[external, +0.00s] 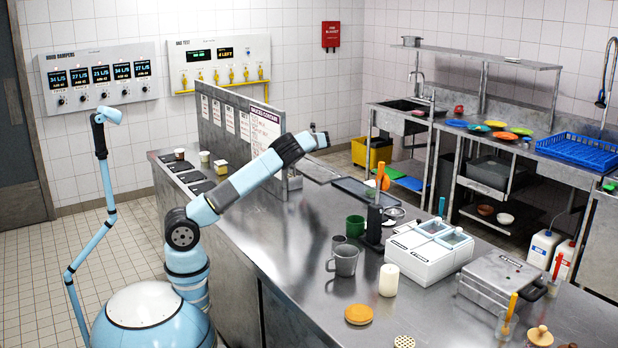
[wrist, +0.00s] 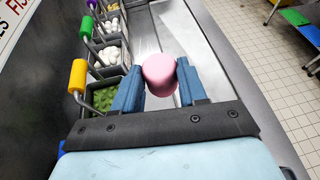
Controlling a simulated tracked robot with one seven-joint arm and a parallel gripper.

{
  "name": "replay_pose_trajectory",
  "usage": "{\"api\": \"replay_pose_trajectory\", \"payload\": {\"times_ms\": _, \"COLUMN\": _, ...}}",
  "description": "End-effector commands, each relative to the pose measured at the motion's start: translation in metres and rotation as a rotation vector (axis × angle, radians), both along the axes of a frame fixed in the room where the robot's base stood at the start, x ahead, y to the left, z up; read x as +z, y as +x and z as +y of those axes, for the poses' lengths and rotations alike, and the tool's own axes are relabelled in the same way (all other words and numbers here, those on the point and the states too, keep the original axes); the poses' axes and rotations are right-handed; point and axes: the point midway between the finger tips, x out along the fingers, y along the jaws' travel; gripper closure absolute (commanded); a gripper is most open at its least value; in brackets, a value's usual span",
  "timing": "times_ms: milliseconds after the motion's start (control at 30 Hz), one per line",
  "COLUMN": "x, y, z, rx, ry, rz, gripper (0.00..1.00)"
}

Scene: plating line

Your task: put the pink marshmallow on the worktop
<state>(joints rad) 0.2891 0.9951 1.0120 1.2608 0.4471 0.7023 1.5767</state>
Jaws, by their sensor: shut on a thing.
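The pink marshmallow (wrist: 159,72) is held between the two blue fingers of my gripper (wrist: 161,82) in the wrist view. Its rounded end faces the camera and it is up off the metal surface below. In the external view my arm reaches over the worktop (external: 285,235), with its end (external: 321,139) near the upright panel. The fingers and the marshmallow cannot be made out there. The steel worktop runs from the panel toward the lower right.
Containers with yellow (wrist: 79,76), green (wrist: 86,27) and purple handles line the left in the wrist view, holding green and white pieces. In the external view, mugs (external: 345,260), a white candle-like cylinder (external: 389,280) and a white machine (external: 430,250) stand on the worktop. Its near left part is clear.

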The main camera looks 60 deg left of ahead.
Motion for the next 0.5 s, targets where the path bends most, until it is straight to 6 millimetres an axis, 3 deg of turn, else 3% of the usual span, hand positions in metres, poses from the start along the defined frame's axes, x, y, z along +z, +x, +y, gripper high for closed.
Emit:
{"api": "replay_pose_trajectory", "payload": {"times_ms": 367, "x": 0.005, "y": -0.01, "z": 0.024, "rx": 0.202, "ry": 0.001, "rz": 0.002, "gripper": 0.68}}
{"api": "replay_pose_trajectory", "payload": {"times_ms": 500, "x": -0.016, "y": -0.01, "z": 0.022, "rx": 0.203, "ry": 0.001, "rz": 0.006, "gripper": 0.68}}
